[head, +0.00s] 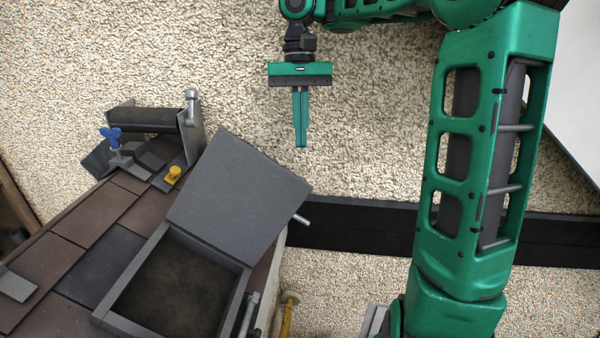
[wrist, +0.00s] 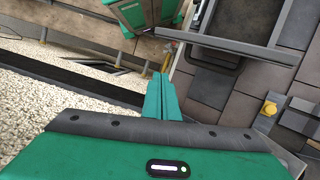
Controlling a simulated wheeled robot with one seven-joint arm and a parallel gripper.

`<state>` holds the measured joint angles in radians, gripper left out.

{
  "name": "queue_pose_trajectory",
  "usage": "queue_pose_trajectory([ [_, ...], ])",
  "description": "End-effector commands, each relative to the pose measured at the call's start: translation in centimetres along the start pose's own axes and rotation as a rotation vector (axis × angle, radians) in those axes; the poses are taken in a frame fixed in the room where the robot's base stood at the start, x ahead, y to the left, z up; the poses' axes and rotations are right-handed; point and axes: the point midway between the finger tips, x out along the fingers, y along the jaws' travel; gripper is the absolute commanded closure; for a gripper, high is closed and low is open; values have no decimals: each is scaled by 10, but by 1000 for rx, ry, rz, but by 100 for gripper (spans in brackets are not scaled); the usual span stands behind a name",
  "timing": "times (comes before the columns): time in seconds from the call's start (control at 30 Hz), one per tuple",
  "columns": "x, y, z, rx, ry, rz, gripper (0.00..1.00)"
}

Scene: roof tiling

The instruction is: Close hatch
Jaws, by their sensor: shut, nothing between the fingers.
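The hatch is a square grey lid (head: 240,185) on a dark frame (head: 130,283) set in the tiled roof. In the head view the lid stands open, tilted up from the far side of the frame, and the dark opening shows. A short light handle (head: 301,219) sticks out from the lid's right edge. In the wrist view the lid shows nearly edge-on (wrist: 225,46). My gripper (head: 301,144) is shut and empty, in the air beyond the lid and to its right, apart from it. Its closed fingers also show in the wrist view (wrist: 160,76).
Brown and dark tiles (head: 92,228) cover the roof around the frame. A grey bracket with a roller (head: 150,115), a blue knob (head: 111,134) and a yellow knob (head: 174,174) stand behind it. A black beam (head: 360,228) runs right of the roof. Pebbled ground lies below my gripper.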

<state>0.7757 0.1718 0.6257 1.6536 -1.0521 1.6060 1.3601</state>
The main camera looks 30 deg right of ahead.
Motion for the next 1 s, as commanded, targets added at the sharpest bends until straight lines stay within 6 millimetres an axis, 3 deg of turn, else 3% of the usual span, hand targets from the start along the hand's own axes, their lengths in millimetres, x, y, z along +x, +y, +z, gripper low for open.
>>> queue_pose_trajectory([
  [1.0, 32, 2, 3, -3, 8, -9, 100],
])
